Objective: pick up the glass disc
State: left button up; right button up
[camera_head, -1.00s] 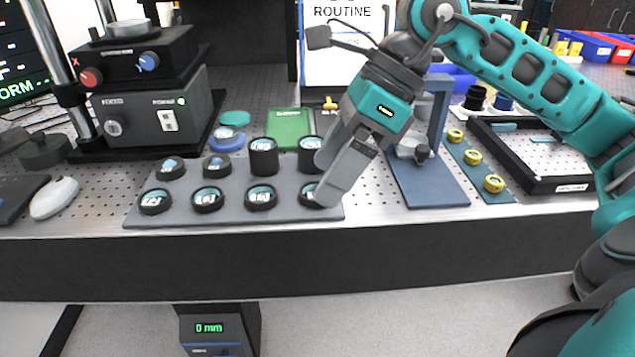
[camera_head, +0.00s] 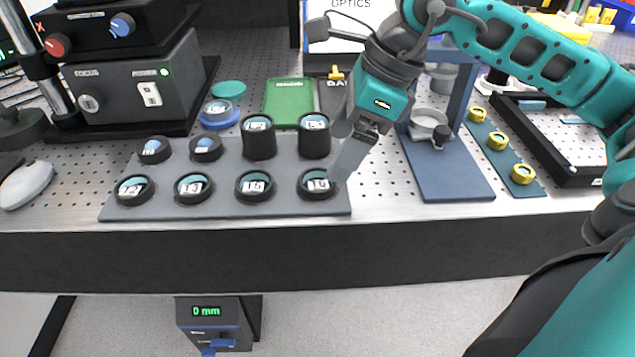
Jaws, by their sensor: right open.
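Several glass discs sit in black ring holders on a grey plate (camera_head: 225,163). The front row has numbered discs, including the front right disc (camera_head: 317,184), the one left of it (camera_head: 255,186) and a further one (camera_head: 193,187). Which of them the task means I cannot tell. Another disc lies on a blue ring (camera_head: 218,121) behind the plate. My right gripper (camera_head: 340,173) is open and points down at the right edge of the front right disc's holder. Its fingers overlap in this view, and whether they touch the holder is unclear. My left gripper is out of view.
Two taller black holders (camera_head: 259,143) stand behind the front row. A green box (camera_head: 290,101) lies behind them. A blue stand (camera_head: 450,170) is right of my gripper, with yellow rings (camera_head: 523,174) beyond. A dark instrument (camera_head: 135,88) stands at the left.

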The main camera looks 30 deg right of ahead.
aim_at(321, 179)
jog(key=x, duration=0.6)
jog(key=shift+s+a+r, duration=0.1)
jog(key=shift+a, duration=0.1)
jog(key=c, duration=1.2)
